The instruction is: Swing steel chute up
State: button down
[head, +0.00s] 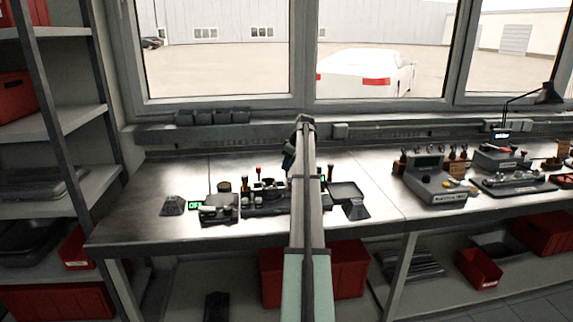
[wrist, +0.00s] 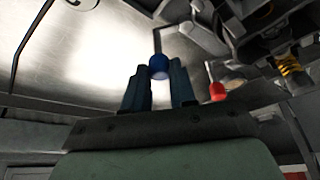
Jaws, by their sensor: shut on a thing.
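My gripper (wrist: 158,78) is shut on a blue knob (wrist: 158,66) at the end of a thin rod, seen in the wrist view. In the head view my own arm crosses the middle of the bench and hides the knob and part of the dark machine (head: 262,197) there. I cannot make out for certain which part is the steel chute or at what angle it stands.
A red knob (wrist: 217,92) and a yellow coil (wrist: 289,63) are close on the right in the wrist view. A grey console (head: 436,184) stands to the right on the steel bench (head: 150,190). The bench's left end is mostly clear.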

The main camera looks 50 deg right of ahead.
jog(key=shift+s+m, duration=0.2)
jog(key=shift+m, duration=0.3)
jog(key=c, duration=0.9)
grip_release()
jog(key=shift+c, duration=0.2)
jog(key=shift+r, duration=0.1)
jog(key=v, duration=1.3)
jog(key=shift+a+r, duration=0.25)
jog(key=shift+r, duration=0.05)
jog(key=shift+s, duration=0.15)
